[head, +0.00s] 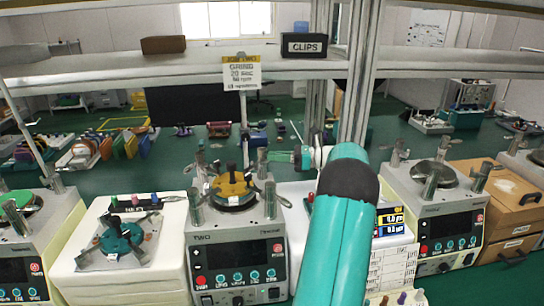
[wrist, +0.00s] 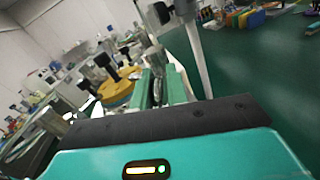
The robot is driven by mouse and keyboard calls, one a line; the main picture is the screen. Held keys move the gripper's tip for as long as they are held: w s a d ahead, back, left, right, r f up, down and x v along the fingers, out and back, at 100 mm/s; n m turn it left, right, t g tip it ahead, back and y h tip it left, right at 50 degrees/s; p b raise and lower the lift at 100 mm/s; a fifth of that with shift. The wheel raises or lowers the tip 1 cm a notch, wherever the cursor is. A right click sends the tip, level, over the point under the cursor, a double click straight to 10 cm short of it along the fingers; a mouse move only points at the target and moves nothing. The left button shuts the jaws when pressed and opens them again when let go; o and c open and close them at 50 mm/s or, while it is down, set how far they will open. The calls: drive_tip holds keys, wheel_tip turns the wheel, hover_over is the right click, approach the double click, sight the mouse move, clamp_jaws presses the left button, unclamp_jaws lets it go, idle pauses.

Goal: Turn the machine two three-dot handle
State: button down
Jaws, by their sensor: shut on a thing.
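Machine two (head: 237,255), a grey lapping machine marked TWO, stands left of centre in the head view. A yellow disc (head: 231,190) with black knobs sits on top, ringed by several metal handles. The disc also shows in the wrist view (wrist: 118,90). My gripper (head: 270,157) reaches in from the right at the back right of machine two. In the wrist view, my gripper's green fingers (wrist: 161,88) are shut on a metal handle (wrist: 158,62). The dots on the handles are too small to read, so I cannot tell whether this is the three-dot one.
A front right handle (head: 269,198) stands close below my gripper. A white stand (head: 120,270) with a teal fixture is left of machine two. Another grey machine (head: 447,215) and brown boxes (head: 505,205) stand right. A shelf (head: 130,70) with a CLIPS box (head: 304,45) crosses above.

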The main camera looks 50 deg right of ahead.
drive_tip(key=shift+w+d+n+g+y, duration=0.2)
drive_tip(key=shift+n+g+y, duration=0.4)
drive_tip(key=shift+y, duration=0.2)
drive_tip(key=shift+w+d+n+g+y, duration=0.2)
drive_tip(key=shift+n+g+y, duration=0.4)
drive_tip(key=shift+y, duration=0.2)
drive_tip(key=shift+r, duration=0.1)
drive_tip(key=c, duration=1.4)
unclamp_jaws()
drive_tip(key=shift+s, duration=0.1)
drive_tip(key=v, duration=0.7)
drive_tip(key=shift+d, duration=0.25)
drive_tip(key=shift+s, duration=0.1)
